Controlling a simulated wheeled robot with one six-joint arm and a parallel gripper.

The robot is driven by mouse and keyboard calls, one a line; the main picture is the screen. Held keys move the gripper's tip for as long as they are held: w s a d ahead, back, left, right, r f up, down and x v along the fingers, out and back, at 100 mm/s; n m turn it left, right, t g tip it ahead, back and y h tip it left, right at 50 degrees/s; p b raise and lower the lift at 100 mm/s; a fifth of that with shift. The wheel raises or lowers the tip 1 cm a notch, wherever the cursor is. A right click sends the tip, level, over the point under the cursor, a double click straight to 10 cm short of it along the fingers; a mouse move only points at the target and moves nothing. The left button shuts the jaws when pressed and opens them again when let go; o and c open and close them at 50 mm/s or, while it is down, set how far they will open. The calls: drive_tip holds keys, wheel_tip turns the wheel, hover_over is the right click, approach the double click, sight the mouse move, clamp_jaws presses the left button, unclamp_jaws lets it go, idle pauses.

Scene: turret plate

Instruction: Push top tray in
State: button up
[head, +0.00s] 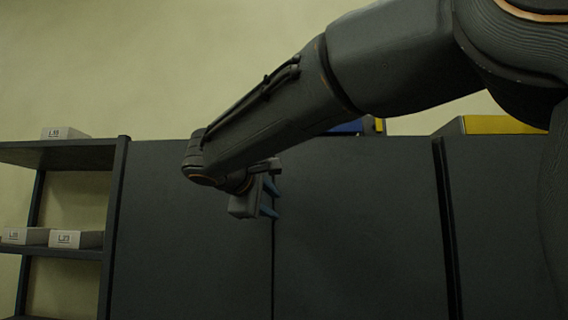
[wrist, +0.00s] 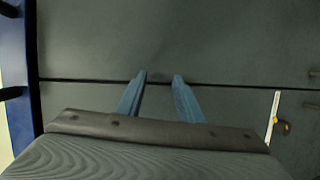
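No tray can be made out for certain in either view. A dark grey cabinet (head: 350,230) with tall flat panels fills the lower middle of the head view. Its panels and a dark seam also show in the wrist view (wrist: 230,50). My gripper (head: 273,198) is in front of the cabinet, close to the vertical seam between two panels. Its two blue-grey fingers are apart with nothing between them in the wrist view (wrist: 160,78). The fingertips lie over the seam there; I cannot tell whether they touch the panel.
An open shelf rack (head: 60,150) stands at the left, holding small labelled boxes (head: 78,239). A white strip (wrist: 272,116) with a yellow part shows at right in the wrist view.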

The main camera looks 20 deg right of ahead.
drive_tip(key=s+a+r+m+t+h, duration=0.1)
drive_tip(key=s+r+h, duration=0.1)
drive_tip(key=r, duration=0.8)
drive_tip(key=s+a+r+t+h, duration=0.1)
drive_tip(key=s+r+t+h, duration=0.15)
drive_tip(key=r, duration=0.75)
drive_tip(key=shift+m+g+y, duration=0.25)
drive_tip(key=shift+m+g, duration=0.05)
drive_tip(key=shift+g, duration=0.05)
drive_tip(key=shift+s+d+r+p+x, duration=0.1)
drive_tip(key=shift+p+x, duration=0.65)
drive_tip(key=shift+x, duration=0.55)
drive_tip(key=shift+s+d+r+p+x, duration=0.1)
drive_tip(key=shift+p+x, duration=0.65)
drive_tip(key=shift+x, duration=0.55)
drive_tip(key=shift+s+d+r+p+x, duration=0.1)
drive_tip(key=shift+p+x, duration=0.65)
drive_tip(key=shift+x, duration=0.55)
drive_tip(key=shift+a, duration=0.15)
clamp_jaws()
